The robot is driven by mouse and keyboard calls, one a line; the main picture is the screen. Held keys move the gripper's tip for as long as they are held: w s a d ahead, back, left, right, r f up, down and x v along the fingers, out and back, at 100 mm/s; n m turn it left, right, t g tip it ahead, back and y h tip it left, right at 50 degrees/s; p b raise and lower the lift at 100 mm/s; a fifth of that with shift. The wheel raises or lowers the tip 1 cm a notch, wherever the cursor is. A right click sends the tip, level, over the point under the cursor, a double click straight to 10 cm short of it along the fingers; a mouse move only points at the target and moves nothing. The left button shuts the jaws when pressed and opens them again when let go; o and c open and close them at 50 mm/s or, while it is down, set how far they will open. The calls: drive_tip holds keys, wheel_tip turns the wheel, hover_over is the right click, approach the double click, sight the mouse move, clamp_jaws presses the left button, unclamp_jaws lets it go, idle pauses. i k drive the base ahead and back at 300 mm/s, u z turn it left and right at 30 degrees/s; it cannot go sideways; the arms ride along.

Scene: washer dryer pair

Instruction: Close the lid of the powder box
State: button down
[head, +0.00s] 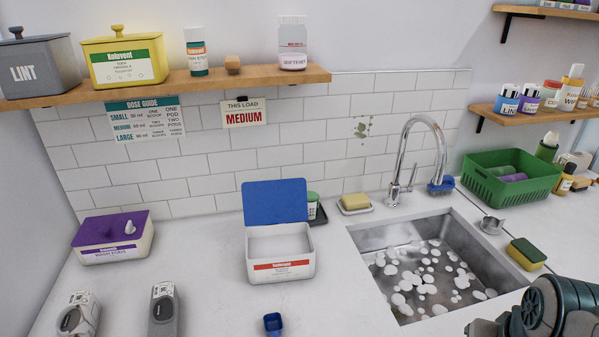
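The powder box (280,268) is a white box with a red label band, standing upright on the counter left of the sink. Its blue lid (275,201) is open and stands up at the back edge of the box. White contents show inside. The label text is too small to read fully. A dark part of my arm shows in the lower right corner, over the counter at the sink's front right. No gripper fingers can be made out, so my gripper is out of view.
A blue scoop (273,323) lies in front of the box. A purple-lidded box (112,237) stands left. Two grey devices lie at the front left. A green-white container (313,205) stands behind the lid. The sink (385,234) holds foamy water.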

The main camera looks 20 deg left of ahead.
sight(272, 201)
drive_tip(key=k, duration=0.35)
drive_tip(key=u, duration=0.75)
drive_tip(key=i, duration=0.5)
drive_tip(key=u, duration=0.05)
